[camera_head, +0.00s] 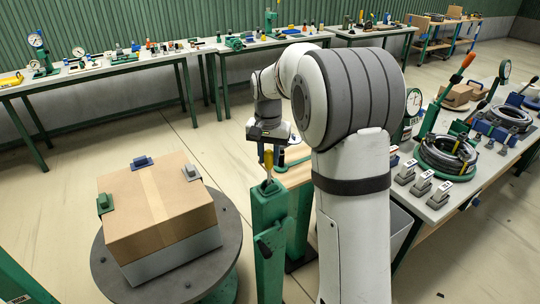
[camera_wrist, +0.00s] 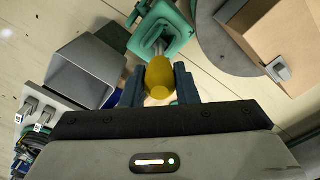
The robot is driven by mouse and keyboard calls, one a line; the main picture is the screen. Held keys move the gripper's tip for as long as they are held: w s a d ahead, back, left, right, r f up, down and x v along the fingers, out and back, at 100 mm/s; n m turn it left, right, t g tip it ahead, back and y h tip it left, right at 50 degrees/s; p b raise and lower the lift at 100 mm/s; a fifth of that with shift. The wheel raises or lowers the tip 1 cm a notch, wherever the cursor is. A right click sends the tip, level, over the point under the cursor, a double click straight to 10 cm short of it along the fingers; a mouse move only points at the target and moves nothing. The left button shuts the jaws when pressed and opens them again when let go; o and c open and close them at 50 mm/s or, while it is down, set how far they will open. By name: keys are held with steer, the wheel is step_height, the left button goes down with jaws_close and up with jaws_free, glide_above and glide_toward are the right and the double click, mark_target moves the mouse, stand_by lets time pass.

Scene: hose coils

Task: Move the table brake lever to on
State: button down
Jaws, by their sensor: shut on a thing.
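The brake lever shows as a yellow knob (camera_head: 268,159) on a short metal rod at the top of a green post (camera_head: 268,235). My gripper (camera_head: 268,146) is above the post and shut on the knob. In the wrist view the yellow knob (camera_wrist: 160,80) sits between the two dark fingers of my gripper (camera_wrist: 160,88), with the green post head (camera_wrist: 177,28) behind it. The round grey table (camera_head: 232,225) stands just left of the post. I cannot read any on or off mark by the lever.
A cardboard box (camera_head: 155,210) with several small clamps rests on the round table. A bench (camera_head: 437,200) with hose coils (camera_head: 447,153) and labelled grey blocks stands at the right. Benches with tools (camera_head: 150,58) line the back wall. Open floor lies between.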

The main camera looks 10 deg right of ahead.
steer(key=s+a+f+t+h+b, duration=0.2)
steer(key=a+f+h+b, duration=0.2)
steer(key=a+h+b, duration=0.4)
steer(key=shift+s+t+b, duration=0.3)
steer(key=shift+b, duration=2.5)
steer(key=shift+f, duration=0.2)
steer(key=c, duration=1.1)
jaws_free()
steer(key=shift+a+r, duration=0.1)
steer(key=shift+c, duration=0.2)
steer(key=v, duration=0.7)
steer(key=shift+a+r, duration=0.2)
steer(key=shift+r, duration=0.1)
steer(key=shift+s, duration=0.15)
